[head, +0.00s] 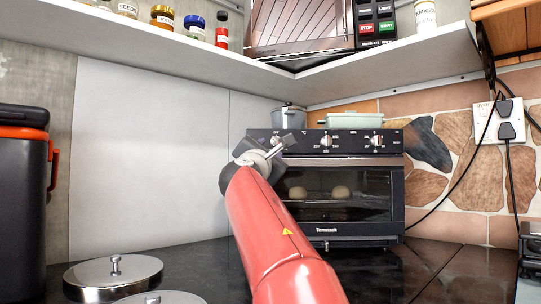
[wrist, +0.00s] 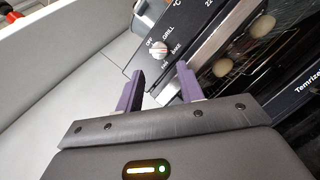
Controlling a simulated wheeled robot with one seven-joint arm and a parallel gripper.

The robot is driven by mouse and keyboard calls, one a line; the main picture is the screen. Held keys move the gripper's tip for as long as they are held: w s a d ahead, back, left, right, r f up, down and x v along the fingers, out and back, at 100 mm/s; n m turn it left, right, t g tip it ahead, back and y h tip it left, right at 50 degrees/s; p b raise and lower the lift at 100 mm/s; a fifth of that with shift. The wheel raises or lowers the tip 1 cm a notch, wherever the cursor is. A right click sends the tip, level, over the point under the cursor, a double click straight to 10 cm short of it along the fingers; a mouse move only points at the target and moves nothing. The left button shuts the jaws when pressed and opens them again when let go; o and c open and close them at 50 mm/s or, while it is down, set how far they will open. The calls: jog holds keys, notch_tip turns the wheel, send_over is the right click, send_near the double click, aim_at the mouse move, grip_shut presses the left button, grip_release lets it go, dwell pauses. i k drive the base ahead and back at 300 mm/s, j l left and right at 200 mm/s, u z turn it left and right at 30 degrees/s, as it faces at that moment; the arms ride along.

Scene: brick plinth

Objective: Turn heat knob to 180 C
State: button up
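The black toaster oven (head: 335,226) stands on the counter, with its knobs in a row on the top panel. A pale knob (head: 327,141) in the middle of the panel has numbers around it and a °C mark to its left; I take it as the heat knob. Its pointer angle is too small to read. In the wrist view, a mode knob (wrist: 159,50) with OFF and GRILL labels lies ahead of the fingers; the heat knob is outside that view. My gripper (head: 284,142) is near the panel's left end, its fingers (wrist: 160,84) apart with nothing between them.
Another knob (head: 377,141) sits at the panel's right. A pot (head: 289,117) and a green dish (head: 350,120) are on top of the oven. A shelf (head: 180,50) hangs above. Metal lids (head: 112,275) lie front left. Cords hang from the wall socket (head: 499,122) at right.

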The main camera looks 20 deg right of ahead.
aim_at(327, 141)
jog(key=k, duration=1)
